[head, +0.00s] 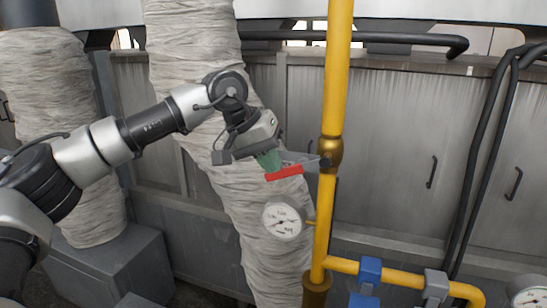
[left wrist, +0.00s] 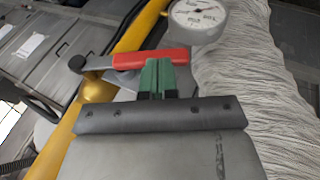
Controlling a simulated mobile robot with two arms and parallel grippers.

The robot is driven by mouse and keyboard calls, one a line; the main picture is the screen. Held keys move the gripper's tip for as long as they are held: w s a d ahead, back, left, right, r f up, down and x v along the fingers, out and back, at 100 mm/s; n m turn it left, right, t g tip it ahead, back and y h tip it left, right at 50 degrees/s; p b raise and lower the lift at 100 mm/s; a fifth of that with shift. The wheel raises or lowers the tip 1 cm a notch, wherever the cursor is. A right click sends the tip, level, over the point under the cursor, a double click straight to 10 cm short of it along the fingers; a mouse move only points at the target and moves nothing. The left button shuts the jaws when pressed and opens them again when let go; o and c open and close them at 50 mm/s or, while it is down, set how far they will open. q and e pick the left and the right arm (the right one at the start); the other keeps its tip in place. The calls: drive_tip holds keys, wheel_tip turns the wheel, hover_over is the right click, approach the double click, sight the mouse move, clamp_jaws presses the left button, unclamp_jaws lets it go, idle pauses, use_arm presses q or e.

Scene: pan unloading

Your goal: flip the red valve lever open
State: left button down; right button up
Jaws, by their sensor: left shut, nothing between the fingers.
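The red valve lever (head: 284,173) sticks out to the left of a brass valve body (head: 330,153) on the yellow vertical pipe (head: 335,80). In the left wrist view the red lever (left wrist: 150,58) runs sideways just beyond my fingertips. My left gripper (head: 271,166) has green fingers that are shut and empty, right at the lever's red grip. In the left wrist view its fingertips (left wrist: 157,66) overlap the lever's lower edge; whether they touch it I cannot tell. My right gripper is not in view.
A round pressure gauge (head: 283,221) sits below the lever, left of the pipe. A wrapped thick pipe (head: 195,60) stands behind my left arm. Grey cabinets (head: 390,140) back the scene.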

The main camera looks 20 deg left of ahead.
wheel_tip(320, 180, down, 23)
drive_tip(key=b, duration=2.2)
use_arm(q)
drive_tip(key=d+f+n+t+h+b, duration=0.1)
drive_tip(key=d+f+n+h, duration=0.1)
drive_tip(key=d+f+h, duration=0.5)
drive_tip(key=shift+f+n+t+h+b, duration=0.35)
drive_tip(key=shift+f+h, duration=0.55)
drive_tip(key=shift+h, duration=2.1)
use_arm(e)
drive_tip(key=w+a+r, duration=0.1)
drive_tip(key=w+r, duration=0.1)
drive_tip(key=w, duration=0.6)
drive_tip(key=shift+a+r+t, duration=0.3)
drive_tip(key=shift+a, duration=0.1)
use_arm(q)
drive_tip(key=shift+s+d, duration=0.1)
drive_tip(key=shift+s, duration=0.05)
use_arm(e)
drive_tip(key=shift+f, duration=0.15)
